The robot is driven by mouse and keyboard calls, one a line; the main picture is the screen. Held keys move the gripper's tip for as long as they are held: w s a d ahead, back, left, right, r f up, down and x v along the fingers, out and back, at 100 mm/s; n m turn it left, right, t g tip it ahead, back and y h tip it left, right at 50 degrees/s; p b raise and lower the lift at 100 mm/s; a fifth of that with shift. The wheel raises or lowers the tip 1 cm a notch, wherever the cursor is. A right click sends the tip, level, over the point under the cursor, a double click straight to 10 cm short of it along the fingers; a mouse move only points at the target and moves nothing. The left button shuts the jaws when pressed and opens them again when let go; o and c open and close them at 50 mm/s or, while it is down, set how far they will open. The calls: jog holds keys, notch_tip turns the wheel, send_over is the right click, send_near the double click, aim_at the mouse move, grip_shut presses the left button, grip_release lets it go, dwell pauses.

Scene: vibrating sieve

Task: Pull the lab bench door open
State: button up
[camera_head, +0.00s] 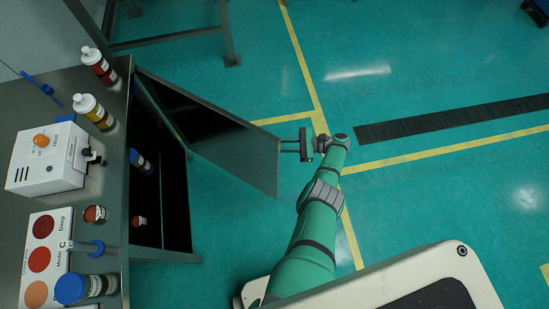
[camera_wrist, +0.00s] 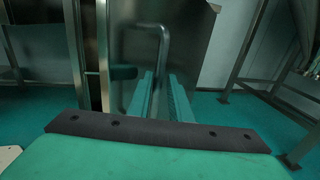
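The lab bench door (camera_head: 215,135) stands swung well out from the bench (camera_head: 117,160) in the head view, with the dark cabinet inside showing. In the wrist view the door's metal face (camera_wrist: 190,50) is straight ahead, with an upright bar handle (camera_wrist: 163,55) on it. My gripper (camera_head: 283,146) is beside the outer face of the door. Its two fingers are apart, with a gap between them. In the wrist view my gripper (camera_wrist: 160,82) points at the handle's lower part, which lines up between the fingers. I cannot tell whether they touch it.
A red-labelled bottle (camera_head: 98,64), a yellow-labelled bottle (camera_head: 92,110), a white device (camera_head: 47,157) and a colour chart (camera_head: 42,258) are on the bench top. Bottles (camera_head: 141,162) stand inside the cabinet. A metal frame leg (camera_head: 228,35) stands behind the door.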

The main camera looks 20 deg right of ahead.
aim_at(278, 157)
jog(key=r, duration=0.2)
jog(key=shift+a+r, duration=0.35)
jog(key=shift+a, duration=0.05)
jog(key=shift+s+a+r, duration=0.15)
jog(key=shift+s+r, duration=0.65)
jog(key=shift+r, duration=0.25)
jog(key=shift+s+a+r, duration=0.1)
jog(key=shift+s+r, duration=0.65)
jog(key=shift+r, duration=0.35)
jog(key=shift+s+a+r, duration=0.15)
jog(key=shift+s+r, duration=0.65)
jog(key=shift+r, duration=0.25)
jog(key=shift+s+a+r, duration=0.2)
jog(key=shift+s+r, duration=0.3)
jog(key=shift+s, duration=0.2)
jog(key=s, duration=0.3)
jog(key=shift+s+r, duration=0.1)
jog(key=shift+r, duration=0.05)
jog(key=shift+s+r, duration=0.15)
jog(key=shift+s, duration=0.1)
jog(key=shift+s+a+r, duration=0.3)
jog(key=shift+s+a, duration=0.05)
jog(key=shift+s, duration=0.25)
jog(key=shift+s+a+r, duration=0.3)
jog(key=shift+s, duration=0.3)
jog(key=shift+s+a+r, duration=0.3)
jog(key=shift+s+a, duration=0.05)
jog(key=shift+s, duration=0.25)
